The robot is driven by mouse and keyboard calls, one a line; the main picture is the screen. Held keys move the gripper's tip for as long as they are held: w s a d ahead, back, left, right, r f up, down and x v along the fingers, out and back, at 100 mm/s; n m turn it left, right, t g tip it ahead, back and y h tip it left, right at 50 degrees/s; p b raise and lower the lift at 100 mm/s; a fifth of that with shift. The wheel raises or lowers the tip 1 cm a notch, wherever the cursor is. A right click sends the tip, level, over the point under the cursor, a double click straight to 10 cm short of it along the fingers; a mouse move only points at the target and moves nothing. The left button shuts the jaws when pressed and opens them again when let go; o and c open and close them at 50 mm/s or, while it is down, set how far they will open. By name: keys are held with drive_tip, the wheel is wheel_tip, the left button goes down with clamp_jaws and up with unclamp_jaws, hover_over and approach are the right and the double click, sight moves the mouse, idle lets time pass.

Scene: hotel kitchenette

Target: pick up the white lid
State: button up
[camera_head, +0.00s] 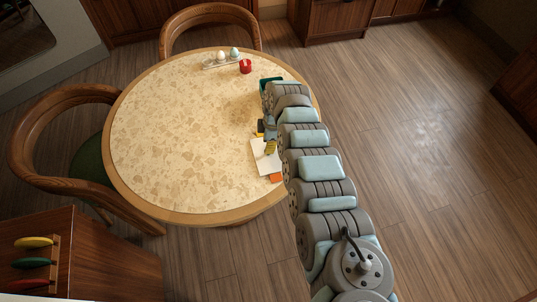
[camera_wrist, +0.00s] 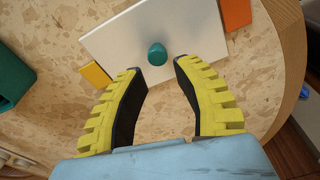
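The white lid is a flat white square plate (camera_wrist: 115,45) with a teal egg-shaped knob (camera_wrist: 157,53) on top. It lies over the right part of the round table, and its white surface shows in the head view (camera_head: 262,160). My gripper (camera_wrist: 158,67) is open, with yellow ridged fingers and dark inner pads. The knob stands just beyond the gap between the fingertips, and nothing is held. In the head view my gripper (camera_head: 270,145) is over the lid's upper edge, and my arm hides part of that area.
An orange block (camera_wrist: 236,13) and a yellow block (camera_wrist: 95,74) show at the lid's edges. A teal container (camera_wrist: 12,70) stands to the left in the wrist view. A red object (camera_head: 245,66) and an egg tray (camera_head: 210,65) are at the table's back. The table's left half is clear.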

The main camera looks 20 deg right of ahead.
sight(267, 164)
drive_tip(key=shift+f+b, duration=1.1)
drive_tip(key=shift+f, duration=1.45)
drive_tip(key=shift+w, duration=0.1)
clamp_jaws()
